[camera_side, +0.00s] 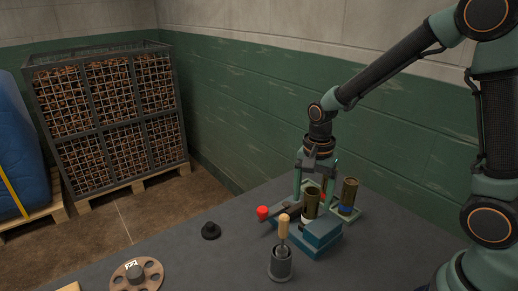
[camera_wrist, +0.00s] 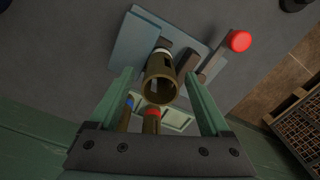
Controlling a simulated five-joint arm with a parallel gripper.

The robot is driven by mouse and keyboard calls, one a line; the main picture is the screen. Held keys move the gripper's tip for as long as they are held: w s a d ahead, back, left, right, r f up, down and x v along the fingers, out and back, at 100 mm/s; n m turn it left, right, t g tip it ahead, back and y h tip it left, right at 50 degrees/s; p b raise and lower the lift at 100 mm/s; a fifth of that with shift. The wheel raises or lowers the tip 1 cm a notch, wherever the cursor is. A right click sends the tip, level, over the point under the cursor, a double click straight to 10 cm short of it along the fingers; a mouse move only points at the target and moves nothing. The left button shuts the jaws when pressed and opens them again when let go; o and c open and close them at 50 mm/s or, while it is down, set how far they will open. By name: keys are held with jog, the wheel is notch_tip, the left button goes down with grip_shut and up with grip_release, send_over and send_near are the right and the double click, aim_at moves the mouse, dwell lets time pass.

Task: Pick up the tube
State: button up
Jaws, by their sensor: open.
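An olive tube with a white band (camera_side: 311,205) stands upright in the blue-grey vise (camera_side: 322,236). In the wrist view this tube (camera_wrist: 161,82) shows its open, hollow end between my fingers, with gaps on both sides. My gripper (camera_side: 314,187) is open above and around the tube, pointing down; its two green fingers also show in the wrist view (camera_wrist: 159,74). A second olive tube, with a blue band (camera_side: 348,196), stands in a pale green tray (camera_side: 346,216) behind the vise. A red-banded tube (camera_wrist: 152,120) is beside it, mostly hidden in the side view.
The vise handle ends in a red knob (camera_side: 263,213). A wooden-handled tool (camera_side: 283,228) stands in a dark cup (camera_side: 280,264) in front of the vise. A black knob-like piece (camera_side: 210,231) and a holed disc (camera_side: 136,275) lie left. The table between them is clear.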

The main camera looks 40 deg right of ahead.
notch_tip(320, 180, down, 2)
grip_shut()
dwell(0.3)
jog(key=shift+r, duration=0.15)
